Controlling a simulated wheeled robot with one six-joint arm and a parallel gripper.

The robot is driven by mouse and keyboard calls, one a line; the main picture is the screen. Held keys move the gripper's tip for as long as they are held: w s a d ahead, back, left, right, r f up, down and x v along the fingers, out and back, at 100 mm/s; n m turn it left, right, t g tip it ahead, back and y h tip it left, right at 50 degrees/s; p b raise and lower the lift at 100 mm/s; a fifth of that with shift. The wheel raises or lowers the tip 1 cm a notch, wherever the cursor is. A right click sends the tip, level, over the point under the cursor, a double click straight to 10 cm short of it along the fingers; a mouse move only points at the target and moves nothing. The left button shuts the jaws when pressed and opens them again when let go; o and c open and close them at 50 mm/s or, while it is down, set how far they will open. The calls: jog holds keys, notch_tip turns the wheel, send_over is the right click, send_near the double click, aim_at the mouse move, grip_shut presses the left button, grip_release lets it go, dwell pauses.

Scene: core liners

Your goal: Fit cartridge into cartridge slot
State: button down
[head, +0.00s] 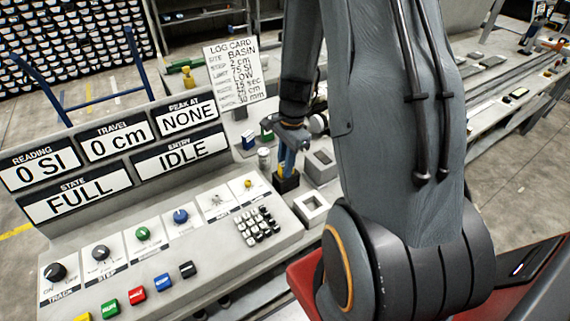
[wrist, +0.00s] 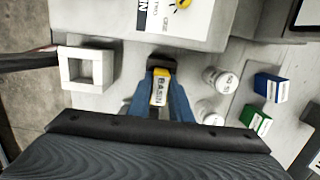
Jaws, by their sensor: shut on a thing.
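My gripper (head: 286,163) has blue fingers and is shut on the yellow cartridge (wrist: 160,85), whose white label reads BASIN. The wrist view shows the cartridge between the two fingers. In the head view the fingers point down at a black block with an opening (head: 286,183), which looks like the cartridge slot. The cartridge is right at the top of this block; I cannot tell how far it is inside. In the wrist view a dark part of the block (wrist: 158,58) shows just beyond the cartridge's end.
A white square frame (head: 311,208) stands beside the black block, in front of it. A grey block (head: 320,166) stands to its right. White jars (wrist: 220,78), a blue box (wrist: 270,88) and a green box (wrist: 255,121) stand nearby. The control console (head: 215,250) is to the left, its display reading IDLE.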

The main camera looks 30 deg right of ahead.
jog(key=shift+f, duration=0.15)
jog(key=c, duration=1.5)
grip_release()
jog(key=shift+c, duration=0.2)
jog(key=shift+d+r+b, duration=0.25)
jog(key=shift+r+b, duration=0.2)
jog(key=shift+r, duration=1.55)
jog(key=shift+d+r+b, duration=0.2)
jog(key=shift+r+b, duration=0.25)
jog(key=shift+r, duration=1.5)
jog(key=s+a+r+n+b, duration=0.1)
jog(key=s+a+n, duration=0.2)
jog(key=a+n, duration=0.3)
jog(key=s+a+r+n+t+h+b, duration=0.1)
jog(key=s+a+n+b, duration=0.1)
jog(key=s+a+n, duration=0.2)
jog(key=a+n, duration=0.3)
jog(key=n, duration=0.4)
jog(key=shift+s+a+n, duration=0.25)
jog(key=shift+s+n, duration=0.05)
